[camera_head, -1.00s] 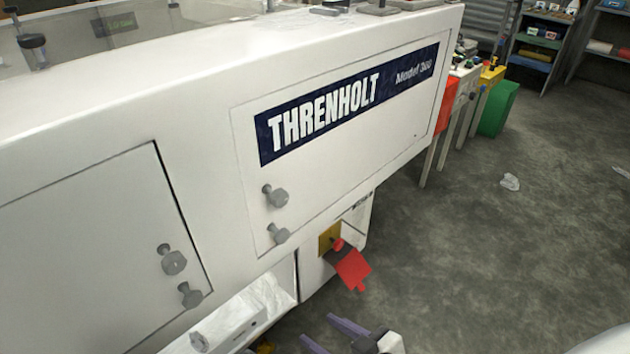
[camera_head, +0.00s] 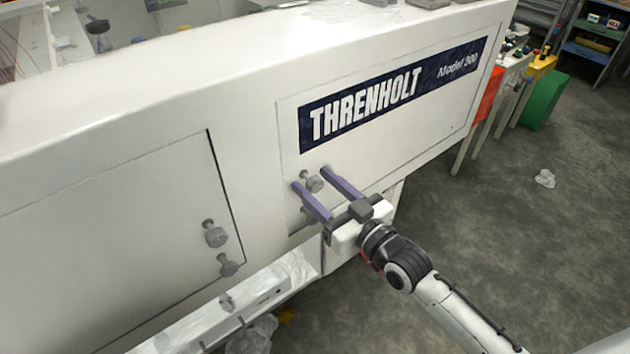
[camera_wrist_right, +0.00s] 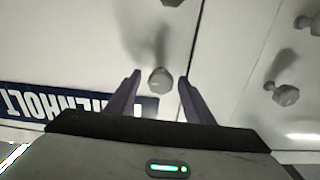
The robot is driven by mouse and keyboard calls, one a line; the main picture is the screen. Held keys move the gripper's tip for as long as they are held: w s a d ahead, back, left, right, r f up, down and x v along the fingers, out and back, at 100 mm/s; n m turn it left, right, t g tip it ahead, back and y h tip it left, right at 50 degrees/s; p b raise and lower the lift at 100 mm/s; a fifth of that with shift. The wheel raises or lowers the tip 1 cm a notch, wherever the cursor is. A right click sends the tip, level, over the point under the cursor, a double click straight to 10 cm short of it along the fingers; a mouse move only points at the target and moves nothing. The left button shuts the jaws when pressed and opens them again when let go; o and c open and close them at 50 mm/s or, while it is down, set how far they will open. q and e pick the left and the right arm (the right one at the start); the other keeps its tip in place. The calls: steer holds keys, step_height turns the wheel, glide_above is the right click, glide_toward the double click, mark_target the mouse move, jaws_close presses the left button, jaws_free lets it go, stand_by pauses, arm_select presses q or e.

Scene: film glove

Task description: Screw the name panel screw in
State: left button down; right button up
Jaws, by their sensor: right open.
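The white name panel (camera_head: 400,150) carries a dark blue THRENHOLT label (camera_head: 370,108). Its upper grey screw (camera_head: 314,183) stands out from the panel's lower left area, below the label. A lower grey screw (camera_head: 307,216) is partly hidden behind a finger of my right gripper (camera_head: 310,179). That gripper is open, with its two purple fingers on either side of the upper screw in the head view. In the right wrist view the upper screw head (camera_wrist_right: 160,80) lies between the open fingertips (camera_wrist_right: 159,77), apart from both. My left gripper is not in view.
The neighbouring door (camera_head: 110,245) at left has two similar screws (camera_head: 215,235), also visible in the right wrist view (camera_wrist_right: 286,94). A plastic-covered ledge (camera_head: 260,295) runs below. Free floor lies at right; a green bin (camera_head: 543,100) stands farther back.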

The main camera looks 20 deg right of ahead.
steer(key=shift+w+a, duration=0.2)
steer(key=shift+w, duration=0.25)
steer(key=shift+c, duration=0.5)
steer(key=c, duration=1)
steer(key=shift+o, duration=0.2)
